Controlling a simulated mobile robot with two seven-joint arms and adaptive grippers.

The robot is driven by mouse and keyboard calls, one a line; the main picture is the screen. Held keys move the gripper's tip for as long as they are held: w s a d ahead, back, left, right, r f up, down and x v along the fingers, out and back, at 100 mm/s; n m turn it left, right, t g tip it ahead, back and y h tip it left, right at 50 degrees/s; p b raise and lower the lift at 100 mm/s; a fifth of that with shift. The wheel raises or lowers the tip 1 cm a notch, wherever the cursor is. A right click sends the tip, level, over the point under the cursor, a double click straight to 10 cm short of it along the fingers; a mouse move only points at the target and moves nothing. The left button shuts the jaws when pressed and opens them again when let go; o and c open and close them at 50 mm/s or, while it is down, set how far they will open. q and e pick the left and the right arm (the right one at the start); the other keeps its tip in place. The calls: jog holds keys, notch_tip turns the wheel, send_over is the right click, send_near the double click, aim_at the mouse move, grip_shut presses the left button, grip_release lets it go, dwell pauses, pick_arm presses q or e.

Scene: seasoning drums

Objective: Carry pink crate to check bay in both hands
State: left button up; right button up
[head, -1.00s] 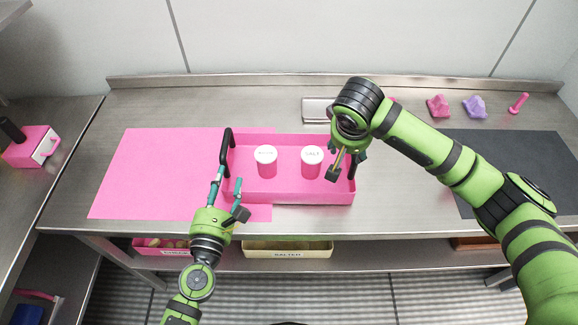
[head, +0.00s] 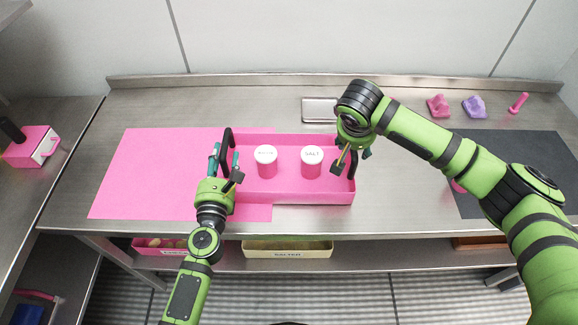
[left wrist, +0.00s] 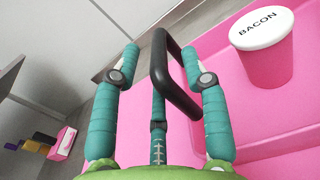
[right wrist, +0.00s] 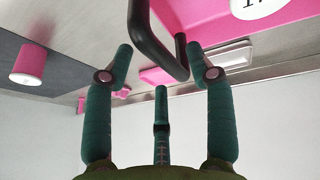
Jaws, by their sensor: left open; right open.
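The pink crate (head: 290,197) sits on the steel table, its left part over the pink mat (head: 150,180). It holds two upright pink drums with white lids, the bacon drum (head: 266,162) and the salt drum (head: 312,163). My left gripper (head: 224,163) is open at the crate's black left handle (head: 226,143); in the left wrist view that handle (left wrist: 160,62) runs between the fingers. My right gripper (right wrist: 160,50) is open at the right handle (right wrist: 148,42), which shows between and beyond its fingertips. No mark shows which area is the check bay.
A dark mat (head: 535,160) lies on the right, with a pink drum (right wrist: 28,65) on it. A small metal tray (head: 319,109), a pink holder (head: 438,106) and a purple holder (head: 474,106) stand at the back. Labelled bins (head: 287,250) sit on the shelf below.

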aim_at(228, 130)
pick_arm(q)
jog(key=shift+w, duration=2.4)
pick_arm(e)
jog(key=shift+x, duration=1.4)
pick_arm(q)
grip_shut()
pick_arm(e)
jog(key=c, duration=1)
grip_shut()
